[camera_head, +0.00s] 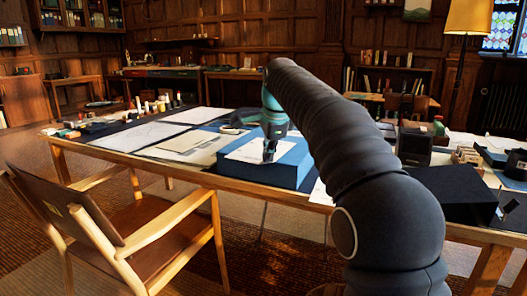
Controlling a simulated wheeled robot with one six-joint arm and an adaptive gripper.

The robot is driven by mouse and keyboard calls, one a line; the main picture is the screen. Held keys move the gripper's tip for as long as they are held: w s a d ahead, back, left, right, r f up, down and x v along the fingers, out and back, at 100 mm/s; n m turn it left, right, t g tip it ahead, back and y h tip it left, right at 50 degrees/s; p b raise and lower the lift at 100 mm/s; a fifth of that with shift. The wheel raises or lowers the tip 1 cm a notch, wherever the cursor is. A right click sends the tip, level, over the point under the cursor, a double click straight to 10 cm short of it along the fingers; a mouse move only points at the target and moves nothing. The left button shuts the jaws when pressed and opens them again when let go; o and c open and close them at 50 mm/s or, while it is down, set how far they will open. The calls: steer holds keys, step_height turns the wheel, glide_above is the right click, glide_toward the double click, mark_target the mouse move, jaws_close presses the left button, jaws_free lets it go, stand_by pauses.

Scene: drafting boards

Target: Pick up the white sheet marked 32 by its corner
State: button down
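Several white sheets lie on the long wooden table. One white sheet (245,152) lies on top of a blue box (283,172), under my gripper (269,156). Others are a sheet at the left (140,137), a sheet at the back (197,116) and a sheet on a beige board (188,141). Part of another sheet (320,192) shows beside the box, partly hidden by my arm. The number 32 is not readable on any of them. My gripper points down at the sheet on the box. Its fingers are too small to tell open from shut, or whether they touch the sheet.
A wooden armchair (130,232) stands at the front left of the table (110,158). Small bottles and boxes (155,105) crowd the table's far left. A black box (455,192) and a dark device (414,146) stand at the right. My arm hides the table's middle right.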

step_height(320, 180, up, 8)
steer(key=p, duration=0.3)
steer(key=shift+f, duration=0.25)
stand_by(1.0)
steer(key=shift+d, duration=0.1)
stand_by(0.4)
